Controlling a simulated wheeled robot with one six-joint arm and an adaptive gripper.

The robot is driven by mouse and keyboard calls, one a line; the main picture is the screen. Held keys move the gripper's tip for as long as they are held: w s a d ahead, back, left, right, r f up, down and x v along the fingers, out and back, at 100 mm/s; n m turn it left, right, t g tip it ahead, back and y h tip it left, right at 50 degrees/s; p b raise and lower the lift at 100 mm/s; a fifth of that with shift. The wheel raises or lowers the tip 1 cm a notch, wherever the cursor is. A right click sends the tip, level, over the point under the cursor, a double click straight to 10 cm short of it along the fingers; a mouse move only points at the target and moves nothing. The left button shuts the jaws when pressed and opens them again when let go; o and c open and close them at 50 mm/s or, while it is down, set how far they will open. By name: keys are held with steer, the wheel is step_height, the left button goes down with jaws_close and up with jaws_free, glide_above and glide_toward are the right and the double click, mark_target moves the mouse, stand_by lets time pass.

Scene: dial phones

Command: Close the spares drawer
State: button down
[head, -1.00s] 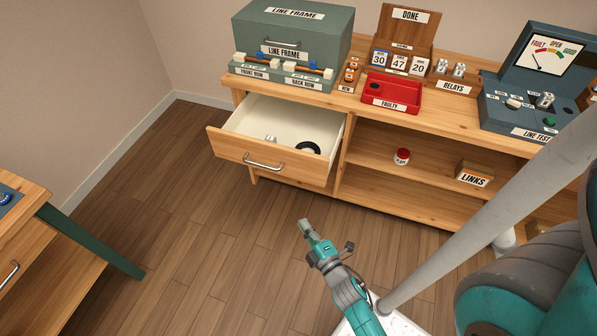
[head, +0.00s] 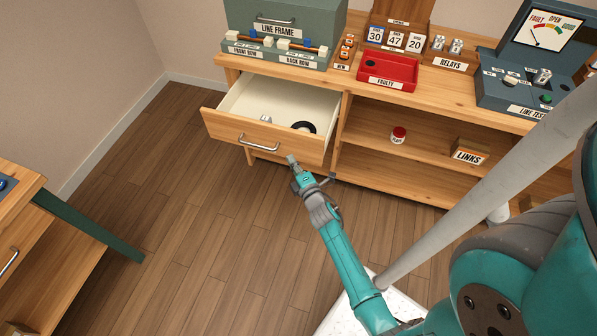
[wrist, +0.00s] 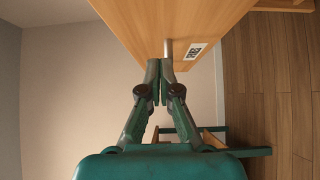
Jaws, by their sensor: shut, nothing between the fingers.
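The spares drawer (head: 235,128) is pulled out of the wooden bench at its left end, in the head view. It has a silver bar handle (head: 258,145) and holds a dark ring (head: 304,127) and a small pale item (head: 266,119). My gripper (head: 291,159) is shut and empty, close in front of the drawer's lower right. In the wrist view the shut fingertips (wrist: 160,68) point at the wooden front (wrist: 165,18), near a silver bar (wrist: 168,49) and a white label (wrist: 195,52). I cannot tell whether they touch.
The bench top holds the line frame box (head: 290,22), a red faulty tray (head: 388,72) and the line tester (head: 515,95). A red-capped jar (head: 398,135) and a links box (head: 469,151) stand on the shelf. Another table (head: 30,215) is at left; floor between is clear.

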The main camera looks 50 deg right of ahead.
mark_target(290, 144)
steer(key=shift+w+d, duration=0.3)
steer(key=shift+d, duration=0.4)
steer(key=shift+w+d, duration=0.35)
steer(key=shift+d, duration=0.3)
steer(key=shift+w+d, duration=0.3)
steer(key=shift+d, duration=0.4)
